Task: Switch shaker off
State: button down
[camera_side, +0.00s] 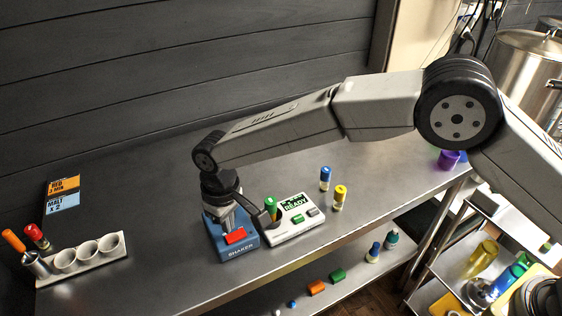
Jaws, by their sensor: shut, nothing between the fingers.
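The shaker (235,250) is a blue box with its name on the front, standing near the front edge of the steel table. A red button or switch (236,236) shows on its top. My gripper (228,222) points down over the shaker, just behind the red part. It is shut and holds nothing. Its fingertips partly hide the shaker's top, and I cannot tell whether they touch it. The position of the switch cannot be read from this view.
A white device (293,232) with a green screen reading "READY" stands close right of the shaker, with a green-capped vial (270,208) at its left. Blue-capped (325,178) and yellow-capped (340,197) vials stand behind it. A cup rack (85,270) is far left. The table's middle left is clear.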

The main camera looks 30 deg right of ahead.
jog(key=shift+r, duration=2.2)
jog(key=shift+w+d+r, duration=0.1)
jog(key=shift+d, duration=0.45)
jog(key=shift+m+t, duration=0.3)
jog(key=shift+m, duration=0.5)
jog(key=d, duration=0.3)
jog(key=d+r, duration=0.1)
jog(key=d, duration=0.5)
jog(key=shift+w+d+r, duration=0.1)
jog(key=shift+d+r, duration=0.1)
jog(key=shift+d, duration=0.2)
jog(key=s+d+m+t, duration=0.1)
jog(key=s+d+m, duration=0.1)
jog(key=s+d, duration=0.7)
jog(key=s+d+f+m+t, duration=0.1)
jog(key=s+d+m, duration=0.1)
jog(key=s+d, duration=0.7)
jog(key=d, duration=0.6)
jog(key=shift+d, duration=0.3)
